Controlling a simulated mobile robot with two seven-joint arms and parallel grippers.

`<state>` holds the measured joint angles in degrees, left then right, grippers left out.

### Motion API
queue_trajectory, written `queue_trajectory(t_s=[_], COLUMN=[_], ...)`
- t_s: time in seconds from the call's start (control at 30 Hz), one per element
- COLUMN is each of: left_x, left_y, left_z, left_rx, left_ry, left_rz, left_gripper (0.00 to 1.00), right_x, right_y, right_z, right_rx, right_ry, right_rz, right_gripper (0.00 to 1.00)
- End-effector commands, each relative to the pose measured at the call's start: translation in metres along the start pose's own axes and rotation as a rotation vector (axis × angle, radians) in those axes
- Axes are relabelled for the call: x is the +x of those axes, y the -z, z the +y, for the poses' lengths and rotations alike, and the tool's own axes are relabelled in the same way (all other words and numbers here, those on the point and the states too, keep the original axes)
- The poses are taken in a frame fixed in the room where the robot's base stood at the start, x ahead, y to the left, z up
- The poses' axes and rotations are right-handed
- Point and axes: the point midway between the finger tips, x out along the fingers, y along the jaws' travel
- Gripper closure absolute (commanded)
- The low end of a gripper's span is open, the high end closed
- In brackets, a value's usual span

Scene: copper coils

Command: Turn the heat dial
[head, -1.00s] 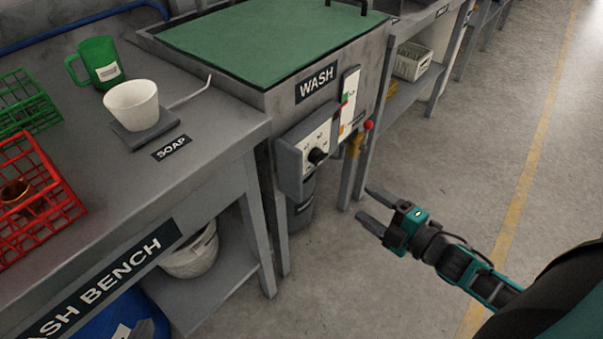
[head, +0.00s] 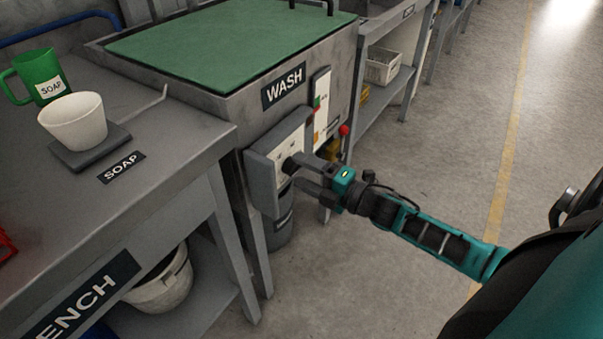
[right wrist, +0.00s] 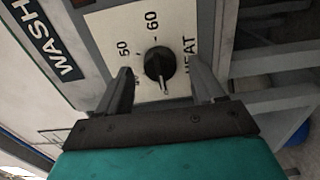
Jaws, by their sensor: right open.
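The black heat dial (head: 289,165) sits on a pale plate on the grey control box (head: 262,182) at the front of the wash tank. In the right wrist view the dial (right wrist: 159,64) shows "50" and "60" marks and part of the word "HEAT" around it. Its light pointer line points down in that picture, away from "60". My right gripper (head: 300,172) is open in front of the box. In the right wrist view its two fingers (right wrist: 160,72) stand on either side of the dial, with a visible gap on each side. My left gripper is not in view.
A grey bench with a white cup (head: 74,122) on a scale-like stand and a green soap mug (head: 40,78) is at left. A red knob (head: 344,130) is right of the control box. A white bucket (head: 160,280) is under the bench. Floor at right is clear.

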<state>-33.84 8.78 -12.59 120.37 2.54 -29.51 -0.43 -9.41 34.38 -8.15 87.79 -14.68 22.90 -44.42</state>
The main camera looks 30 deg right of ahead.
Motion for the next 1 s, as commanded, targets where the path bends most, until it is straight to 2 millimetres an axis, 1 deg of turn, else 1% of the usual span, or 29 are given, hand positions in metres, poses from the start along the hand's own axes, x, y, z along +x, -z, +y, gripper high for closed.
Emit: queue_trajectory(t_s=[0.03,0.13,0.43,0.47,1.0], left_x=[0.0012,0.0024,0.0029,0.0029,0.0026], left_y=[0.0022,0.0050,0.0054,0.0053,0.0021], left_z=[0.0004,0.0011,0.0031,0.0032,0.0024], left_rx=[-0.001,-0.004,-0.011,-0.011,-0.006], left_ry=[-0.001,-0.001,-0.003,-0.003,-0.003], left_rz=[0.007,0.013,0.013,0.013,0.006], left_gripper=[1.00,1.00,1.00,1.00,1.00], right_x=[0.0048,0.0093,0.0110,0.0110,0.0107], right_y=[0.0002,0.0002,0.0003,0.0004,0.0005], right_z=[-0.0003,-0.0002,0.0000,0.0000,0.0000], right_rx=[0.000,0.000,0.001,0.001,0.001], right_ry=[-0.002,-0.001,0.000,0.000,0.000], right_rz=[0.001,0.000,0.000,0.000,0.000], right_gripper=[0.32,0.32,0.32,0.34,0.86])
